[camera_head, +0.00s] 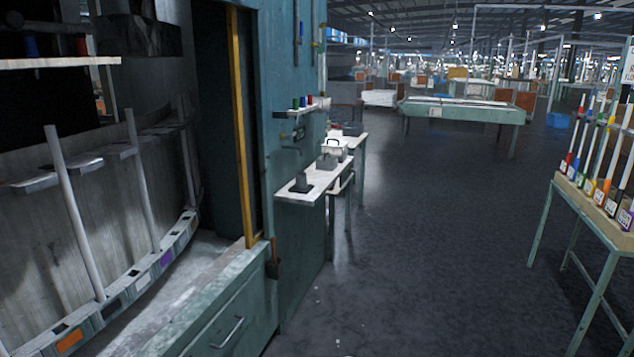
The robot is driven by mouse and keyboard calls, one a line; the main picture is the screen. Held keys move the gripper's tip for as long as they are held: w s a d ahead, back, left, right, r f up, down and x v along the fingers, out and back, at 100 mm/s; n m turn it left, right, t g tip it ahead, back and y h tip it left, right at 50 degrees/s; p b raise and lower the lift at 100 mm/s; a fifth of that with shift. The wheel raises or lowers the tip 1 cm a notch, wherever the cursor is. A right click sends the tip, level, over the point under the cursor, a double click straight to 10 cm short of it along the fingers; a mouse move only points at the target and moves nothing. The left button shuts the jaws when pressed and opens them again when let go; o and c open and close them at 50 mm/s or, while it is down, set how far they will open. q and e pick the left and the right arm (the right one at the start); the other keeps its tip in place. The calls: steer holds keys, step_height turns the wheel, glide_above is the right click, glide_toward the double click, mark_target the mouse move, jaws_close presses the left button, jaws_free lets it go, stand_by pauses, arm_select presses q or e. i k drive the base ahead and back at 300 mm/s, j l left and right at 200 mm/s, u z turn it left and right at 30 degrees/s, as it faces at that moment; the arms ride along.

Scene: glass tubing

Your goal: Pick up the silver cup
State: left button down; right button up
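I cannot make out a silver cup for certain in the head view. A small dark grey object (301,184) stands on the near end of a narrow white-topped side table (316,180), too small to identify. Behind it on the same table is a grey item (327,161), also unclear. Neither of my grippers is in view.
A teal cabinet (225,325) with a drawer handle fills the left, with upright rods inside. A table with coloured tubes (610,225) stands at the right. A long green table (465,112) is farther back. The dark floor (430,240) between is clear.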

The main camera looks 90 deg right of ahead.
mark_target(300, 177)
steer(key=z, duration=2.7)
steer(key=i+z, duration=0.2)
steer(key=i, duration=0.5)
steer(key=i+z, duration=0.2)
steer(key=i, duration=0.5)
